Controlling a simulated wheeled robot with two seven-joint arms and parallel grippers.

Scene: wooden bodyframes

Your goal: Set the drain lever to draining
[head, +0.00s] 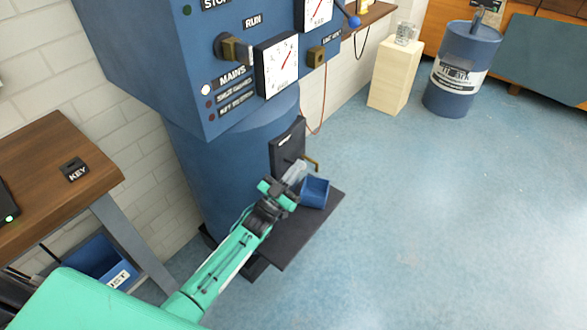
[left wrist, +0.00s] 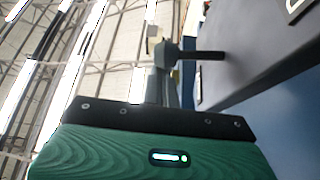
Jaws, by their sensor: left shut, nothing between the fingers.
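The blue machine column (head: 225,175) has a dark panel (head: 288,142) low on its front. A small brass-coloured lever (head: 312,162) sticks out beside that panel; I cannot read its setting. My left gripper (head: 296,172) is shut and empty, close to the lever on its near side. I cannot tell whether they touch. In the left wrist view the narrow shut fingers (left wrist: 166,80) point up towards a dark rod and a pale piece, which I cannot identify surely. My right gripper is not in view.
A small blue bin (head: 314,192) stands on a dark plate (head: 300,228) below the lever. A wooden table (head: 55,185) with a KEY block is at left. A pale plinth (head: 394,76) and a blue drum (head: 460,70) stand at the back. Floor at right is clear.

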